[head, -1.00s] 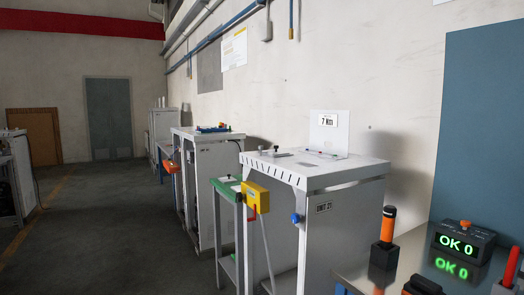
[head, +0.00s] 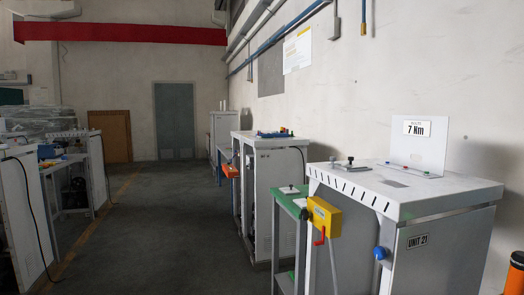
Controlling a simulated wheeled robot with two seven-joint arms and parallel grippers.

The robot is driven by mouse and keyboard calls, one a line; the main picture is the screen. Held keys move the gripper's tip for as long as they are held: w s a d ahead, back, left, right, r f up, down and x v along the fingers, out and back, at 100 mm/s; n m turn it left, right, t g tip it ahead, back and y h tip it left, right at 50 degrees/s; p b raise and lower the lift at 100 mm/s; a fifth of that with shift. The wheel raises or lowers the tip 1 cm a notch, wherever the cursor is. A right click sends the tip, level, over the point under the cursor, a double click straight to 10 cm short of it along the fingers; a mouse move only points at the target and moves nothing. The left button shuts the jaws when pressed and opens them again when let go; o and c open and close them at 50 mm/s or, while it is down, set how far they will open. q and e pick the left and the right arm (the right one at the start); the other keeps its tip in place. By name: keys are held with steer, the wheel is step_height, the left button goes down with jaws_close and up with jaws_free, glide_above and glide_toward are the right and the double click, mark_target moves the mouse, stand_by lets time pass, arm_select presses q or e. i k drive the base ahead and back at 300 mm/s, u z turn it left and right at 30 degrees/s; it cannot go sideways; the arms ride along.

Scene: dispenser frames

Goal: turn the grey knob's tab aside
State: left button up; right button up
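A white cabinet marked "UNIT 21" (head: 440,195) stands at the right of the head view. Two small dark grey knob-like fittings, one at the left (head: 332,160) and one beside it (head: 350,162), stand on its top near the far left corner. They are too small to tell which one is the grey knob or how a tab points. A blue knob (head: 381,253) sits on the cabinet's front corner below the top. Neither of my grippers is in view.
A yellow box with a red crank (head: 325,216) and a green-edged stand (head: 291,200) are beside the cabinet. A "7 Nm" sign (head: 417,129) stands on its top. An orange cylinder (head: 515,272) is at the right edge. The aisle floor (head: 170,230) is clear.

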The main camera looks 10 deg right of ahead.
mark_target(333, 159)
steer(key=u, duration=0.25)
steer(key=i, duration=1.3)
steer(key=z, duration=0.4)
